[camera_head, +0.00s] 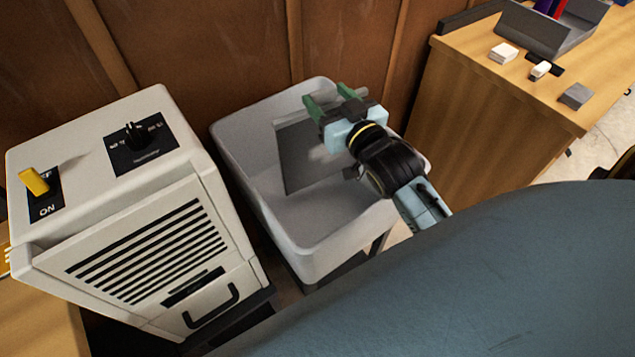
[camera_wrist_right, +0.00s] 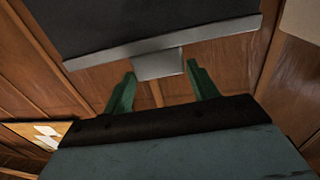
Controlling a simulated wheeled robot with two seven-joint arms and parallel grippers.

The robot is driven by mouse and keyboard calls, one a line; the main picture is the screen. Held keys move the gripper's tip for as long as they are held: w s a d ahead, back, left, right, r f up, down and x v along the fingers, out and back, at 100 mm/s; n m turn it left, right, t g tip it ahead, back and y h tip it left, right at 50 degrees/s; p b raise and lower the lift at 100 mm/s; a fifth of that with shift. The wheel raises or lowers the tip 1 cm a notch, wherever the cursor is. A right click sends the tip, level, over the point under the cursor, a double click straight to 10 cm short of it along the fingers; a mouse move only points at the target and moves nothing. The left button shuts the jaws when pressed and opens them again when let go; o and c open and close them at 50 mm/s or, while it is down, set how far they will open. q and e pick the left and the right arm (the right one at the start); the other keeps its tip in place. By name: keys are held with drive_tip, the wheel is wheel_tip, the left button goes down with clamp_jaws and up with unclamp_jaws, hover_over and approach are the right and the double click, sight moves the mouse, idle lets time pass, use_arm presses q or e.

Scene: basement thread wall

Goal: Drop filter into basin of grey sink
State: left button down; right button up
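The filter (camera_head: 305,158) is a dark flat panel, tilted within the outline of the grey sink basin (camera_head: 305,255) in the head view. I cannot tell whether it touches the basin. In the right wrist view the filter (camera_wrist_right: 150,22) fills the top, with a pale rim and a small grey tab near the fingertips. My right gripper (camera_head: 328,99) is over the sink's far right part. Its green fingers are spread; in the wrist view the gripper (camera_wrist_right: 160,68) shows no clear grip on the tab. My left gripper is not in view.
A beige dehumidifier (camera_head: 225,262) with a yellow switch and vents stands left of the sink. A wooden bench (camera_head: 500,105) at right holds a grey tray (camera_head: 545,42) and small blocks. A brown panelled wall (camera_head: 230,50) is behind the sink.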

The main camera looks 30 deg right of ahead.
drive_tip(key=o, duration=0.4)
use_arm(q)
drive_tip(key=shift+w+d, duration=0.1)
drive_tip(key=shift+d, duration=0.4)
use_arm(e)
drive_tip(key=shift+s, duration=0.2)
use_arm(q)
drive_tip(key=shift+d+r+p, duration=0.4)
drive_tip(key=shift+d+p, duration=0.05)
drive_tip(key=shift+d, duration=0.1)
use_arm(e)
drive_tip(key=s, duration=1.3)
drive_tip(key=shift+a, duration=0.25)
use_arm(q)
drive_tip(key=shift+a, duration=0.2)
